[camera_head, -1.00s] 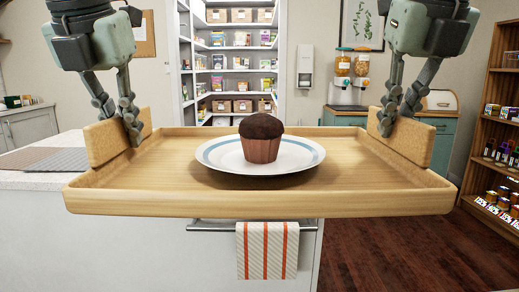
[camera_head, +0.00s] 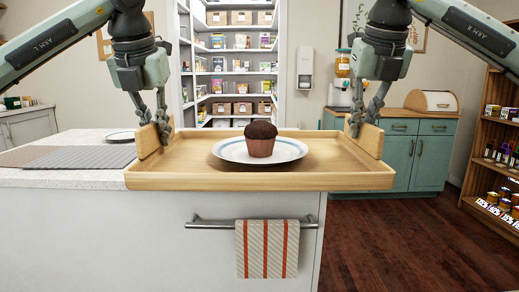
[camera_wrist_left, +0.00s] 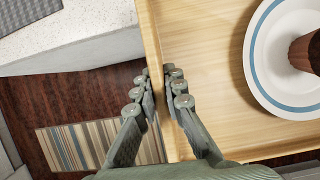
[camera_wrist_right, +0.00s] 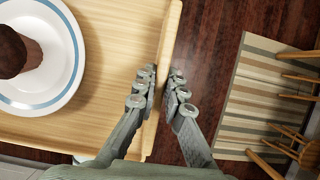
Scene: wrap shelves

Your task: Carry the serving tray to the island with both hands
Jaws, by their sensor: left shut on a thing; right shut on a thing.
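The wooden serving tray (camera_head: 260,180) looks level in the head view, with a white blue-rimmed plate (camera_head: 226,150) and a chocolate muffin (camera_head: 260,139) on it. My left gripper (camera_head: 163,130) is shut on the tray's left end wall; the left wrist view shows its fingers (camera_wrist_left: 160,88) on both sides of that wall. My right gripper (camera_head: 362,122) is shut on the right end wall, its fingers (camera_wrist_right: 162,90) likewise on both sides. The white-topped island (camera_head: 75,181) is at the left; the tray overlaps its right part in the head view. I cannot tell whether they touch.
A grey mat (camera_head: 90,157) and another plate (camera_head: 120,136) lie on the island top. A striped towel (camera_head: 267,250) hangs on its front rail. A teal cabinet (camera_head: 430,162) and a wooden shelf (camera_head: 485,120) stand right. A striped rug (camera_wrist_right: 245,95) and wooden chair legs show below.

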